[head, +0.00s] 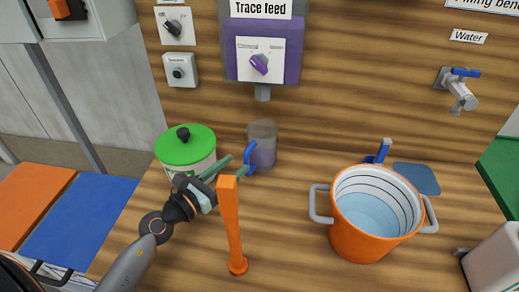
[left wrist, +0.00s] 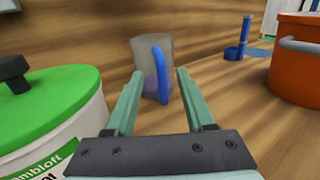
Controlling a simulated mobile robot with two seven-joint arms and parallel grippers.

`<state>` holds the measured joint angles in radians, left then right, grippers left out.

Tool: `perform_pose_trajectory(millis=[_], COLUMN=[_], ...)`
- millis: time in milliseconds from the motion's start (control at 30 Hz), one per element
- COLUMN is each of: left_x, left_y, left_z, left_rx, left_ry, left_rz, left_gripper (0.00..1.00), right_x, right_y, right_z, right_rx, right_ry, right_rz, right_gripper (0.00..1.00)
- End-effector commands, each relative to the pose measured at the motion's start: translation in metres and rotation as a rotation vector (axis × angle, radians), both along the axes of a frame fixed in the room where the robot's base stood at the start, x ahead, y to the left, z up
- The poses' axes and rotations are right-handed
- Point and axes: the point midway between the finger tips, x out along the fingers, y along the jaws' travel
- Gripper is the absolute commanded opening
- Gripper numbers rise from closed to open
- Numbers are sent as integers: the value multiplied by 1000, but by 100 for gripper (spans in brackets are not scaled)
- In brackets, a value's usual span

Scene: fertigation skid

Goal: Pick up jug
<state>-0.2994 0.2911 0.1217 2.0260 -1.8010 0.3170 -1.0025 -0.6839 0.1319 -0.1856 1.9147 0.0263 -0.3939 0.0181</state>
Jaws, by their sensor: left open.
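The jug (head: 264,143) is a small translucent vessel with a blue handle and some purple in its lower part. It stands on the wooden bench under the purple Trace feed unit. In the left wrist view the jug (left wrist: 150,60) is straight ahead, its blue handle facing me. My left gripper (head: 238,166) is open, its two green fingers pointing at the jug. In the left wrist view the fingers (left wrist: 157,90) lie either side of the handle's line; whether they reach around it I cannot tell. My right gripper is not in view.
A green-lidded tub (head: 187,147) stands close left of the jug. An orange post (head: 231,225) rises in front of my left gripper. An orange bucket (head: 362,240) with grey handles and pale blue contents stands at right. A water tap (head: 459,90) is on the wall.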

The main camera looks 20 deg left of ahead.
Motion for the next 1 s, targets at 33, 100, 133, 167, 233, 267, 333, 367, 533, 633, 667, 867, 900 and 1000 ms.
perform_pose_trajectory(millis=[33, 100, 133, 167, 233, 267, 333, 367, 533, 633, 667, 867, 900, 1000], left_x=[2, 7, 10, 13, 23, 27, 36, 39, 50, 51, 51, 50, 50, 50], left_y=[-1, -2, -4, -5, -8, -10, -13, -14, -17, -17, -17, -17, -17, -17], left_z=[0, 0, 0, 0, -1, -1, -2, -2, -3, -3, -3, -3, -3, -3], left_rx=[-1, -1, -1, -2, -3, -2, -2, -2, 0, 0, 0, 0, 0, -1], left_ry=[1, 0, -1, 0, 0, -1, 0, 0, 1, 1, 1, 1, 1, 1], left_rz=[0, -1, -1, -1, 0, 0, -1, -1, 0, 0, 0, -1, -1, 0], left_gripper=[54, 54, 54, 54, 54, 54, 54, 54, 54, 54, 54, 42, 38, 27], right_x=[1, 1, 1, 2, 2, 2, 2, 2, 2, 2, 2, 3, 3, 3], right_y=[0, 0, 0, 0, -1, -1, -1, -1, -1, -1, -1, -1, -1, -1], right_z=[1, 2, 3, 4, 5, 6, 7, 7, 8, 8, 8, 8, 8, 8], right_rx=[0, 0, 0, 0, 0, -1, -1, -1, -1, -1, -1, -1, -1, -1], right_ry=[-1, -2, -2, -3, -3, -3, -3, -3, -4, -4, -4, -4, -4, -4], right_rz=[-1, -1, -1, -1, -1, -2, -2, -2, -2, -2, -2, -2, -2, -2], right_gripper=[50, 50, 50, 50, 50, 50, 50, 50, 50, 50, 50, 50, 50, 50])
